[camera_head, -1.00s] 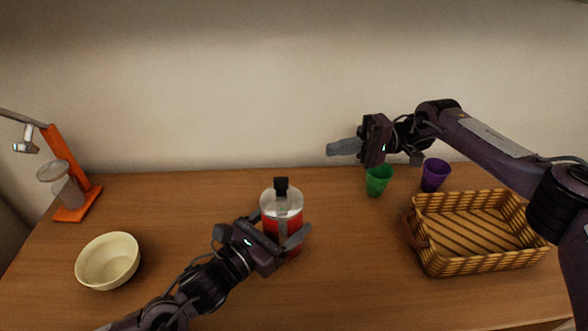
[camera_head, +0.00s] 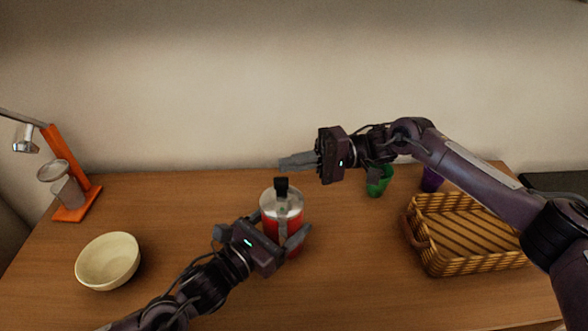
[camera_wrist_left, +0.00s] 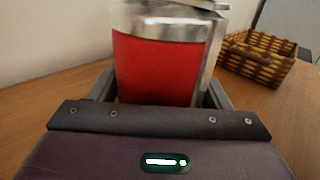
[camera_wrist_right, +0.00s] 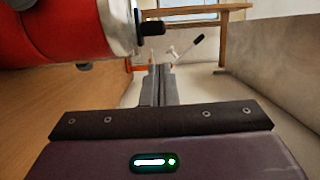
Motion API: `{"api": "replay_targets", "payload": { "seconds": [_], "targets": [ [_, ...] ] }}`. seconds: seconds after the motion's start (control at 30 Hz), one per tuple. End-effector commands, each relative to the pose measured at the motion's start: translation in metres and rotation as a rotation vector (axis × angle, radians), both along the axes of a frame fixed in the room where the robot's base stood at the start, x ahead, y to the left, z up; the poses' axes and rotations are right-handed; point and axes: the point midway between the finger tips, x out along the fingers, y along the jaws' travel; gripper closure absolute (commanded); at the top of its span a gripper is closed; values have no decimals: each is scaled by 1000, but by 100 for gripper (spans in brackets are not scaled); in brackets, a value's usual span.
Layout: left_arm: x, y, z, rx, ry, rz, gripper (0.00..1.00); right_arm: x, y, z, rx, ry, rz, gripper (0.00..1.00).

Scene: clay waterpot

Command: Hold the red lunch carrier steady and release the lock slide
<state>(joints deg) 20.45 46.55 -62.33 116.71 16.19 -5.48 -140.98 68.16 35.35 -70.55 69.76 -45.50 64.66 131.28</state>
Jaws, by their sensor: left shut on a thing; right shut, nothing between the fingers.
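The red lunch carrier (camera_head: 292,222) stands upright on the wooden table, with a silver top and a black knob (camera_head: 281,184). A grey metal strip (camera_head: 283,221) runs down its side. My left gripper (camera_head: 283,232) is shut around the red body, one finger on each side; the body also fills the left wrist view (camera_wrist_left: 162,70). My right gripper (camera_head: 284,163) is shut and empty, its fingertips just above and behind the knob. In the right wrist view, the carrier (camera_wrist_right: 58,30) appears at the upper left, beside the shut fingers (camera_wrist_right: 160,72). I cannot make out the lock slide clearly.
A wicker basket (camera_head: 432,264) stands at the right, with a green cup (camera_head: 378,184) and a purple cup (camera_head: 431,181) behind it. A cream bowl (camera_head: 108,261) and an orange stand (camera_head: 80,205) are at the left. The table between bowl and carrier is clear.

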Motion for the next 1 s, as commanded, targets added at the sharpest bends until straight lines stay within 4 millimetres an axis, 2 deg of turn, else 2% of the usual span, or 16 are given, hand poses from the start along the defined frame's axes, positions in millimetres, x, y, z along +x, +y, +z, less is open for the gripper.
{"api": "replay_targets", "payload": {
  "seconds": [0.23, 0.7, 1.0],
  "targets": [
    [0, 0, -1, 0, 1, 0, 70, -19, 0, 0, 0, 0, 1, 100],
    [0, 1, -1, 1, 1, 2, 70, -24, 0, 0, 1, 1, 2, 100],
    [1, 1, 0, 1, 1, 3, 70, -59, 0, -1, 3, 4, 4, 100]
  ]
}}
